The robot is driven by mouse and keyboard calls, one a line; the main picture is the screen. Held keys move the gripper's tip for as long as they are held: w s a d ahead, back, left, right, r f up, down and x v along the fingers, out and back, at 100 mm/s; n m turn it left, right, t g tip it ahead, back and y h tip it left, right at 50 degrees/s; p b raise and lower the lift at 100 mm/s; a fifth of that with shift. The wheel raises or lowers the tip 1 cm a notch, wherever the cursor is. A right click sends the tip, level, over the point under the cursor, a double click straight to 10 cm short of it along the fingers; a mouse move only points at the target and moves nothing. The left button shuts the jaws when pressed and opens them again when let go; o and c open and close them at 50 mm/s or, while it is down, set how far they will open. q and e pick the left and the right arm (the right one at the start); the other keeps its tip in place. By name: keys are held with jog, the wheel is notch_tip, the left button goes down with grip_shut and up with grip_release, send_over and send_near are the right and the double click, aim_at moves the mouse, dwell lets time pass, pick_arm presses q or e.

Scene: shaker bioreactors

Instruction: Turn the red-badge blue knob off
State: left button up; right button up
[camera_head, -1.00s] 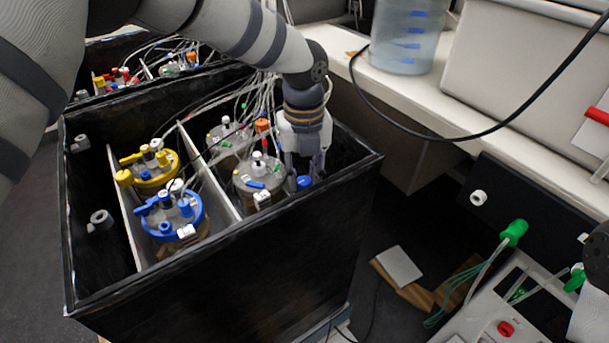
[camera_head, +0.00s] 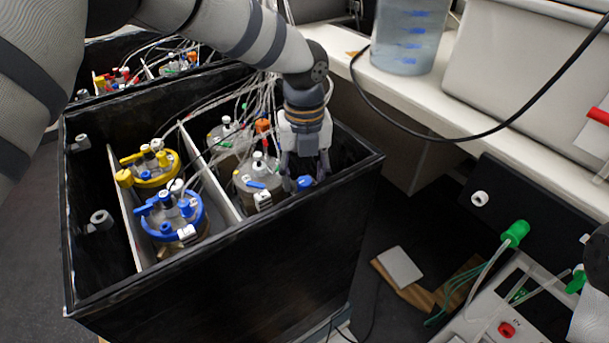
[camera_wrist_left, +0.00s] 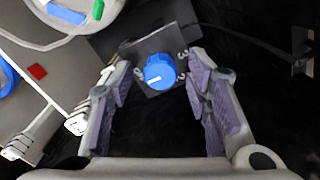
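The blue knob (camera_wrist_left: 159,72) sits on a dark plate with pale markings in the left wrist view, and its white pointer line points left. In the head view the knob (camera_head: 304,183) shows by the fingertips inside the black box. My left gripper (camera_wrist_left: 160,92) is open, its purple-padded fingers on either side of the knob with gaps, not clearly touching it. In the head view my left gripper (camera_head: 306,178) points down into the box's right compartment. My right gripper is not in view.
The black box (camera_head: 225,263) holds bioreactor vessels with a yellow lid (camera_head: 155,166) and a blue lid (camera_head: 172,213), plus clear ones. A pale divider (camera_head: 211,172) splits it. Its front and right walls stand close to my left gripper. Tubes hang behind the gripper.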

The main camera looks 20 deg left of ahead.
aim_at(304, 180)
pick_arm(q)
notch_tip(304, 180, up, 12)
dwell(0.4)
